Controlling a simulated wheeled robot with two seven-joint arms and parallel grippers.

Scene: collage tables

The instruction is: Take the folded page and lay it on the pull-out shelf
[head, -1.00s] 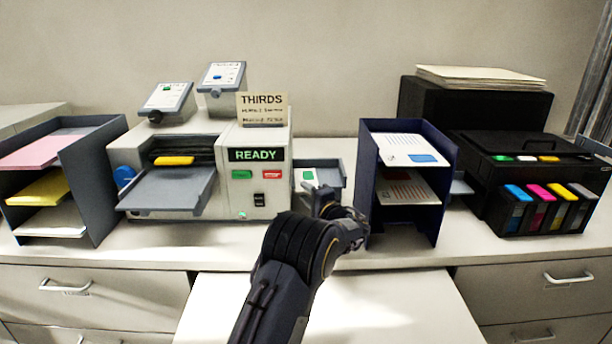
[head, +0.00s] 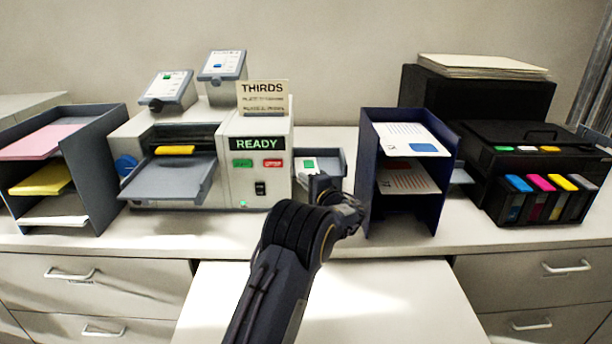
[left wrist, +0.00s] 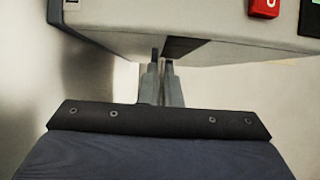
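The folded page (head: 309,164), white with a green mark, lies in the small grey tray (head: 334,168) at the right side of the folding machine (head: 266,180). My left gripper (head: 318,184) is at the front of this tray, beside the page, and partly covers the view of it. In the left wrist view, its two fingers (left wrist: 162,75) stand close together with a narrow gap and no page visible between them. The white pull-out shelf (head: 385,300) extends from the counter at the front, with my left arm crossing over it. My right gripper is not in view.
A dark blue sorter (head: 367,170) with printed sheets stands just right of my gripper. A black printer (head: 530,140) is farther right. A grey sorter (head: 88,175) with coloured paper stands at the left. The visible part of the pull-out shelf is bare.

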